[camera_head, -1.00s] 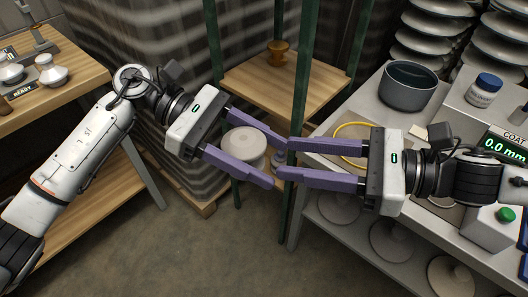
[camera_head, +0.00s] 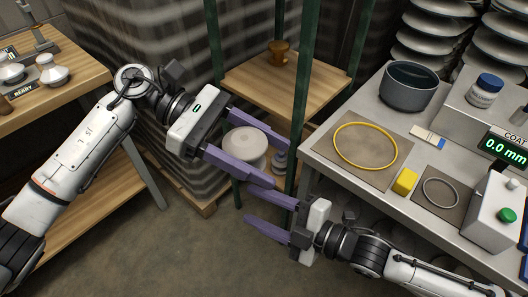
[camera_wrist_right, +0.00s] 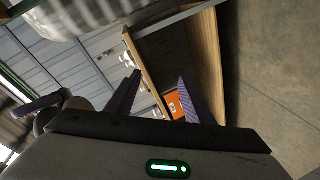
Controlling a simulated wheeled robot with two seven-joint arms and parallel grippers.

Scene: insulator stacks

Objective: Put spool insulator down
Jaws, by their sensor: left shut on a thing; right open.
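A brown insulator (camera_head: 279,52) stands on the rack's wooden upper shelf (camera_head: 250,85), behind the grippers.
A white round insulator (camera_head: 244,142) is behind the left fingers. The green post (camera_head: 301,100) stands close to both grippers. The grey bench (camera_head: 320,150) at right carries a yellow ring (camera_head: 365,124), a dark pot (camera_head: 409,87) and a yellow block (camera_head: 405,181). A wooden bench (camera_head: 75,85) is at left.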

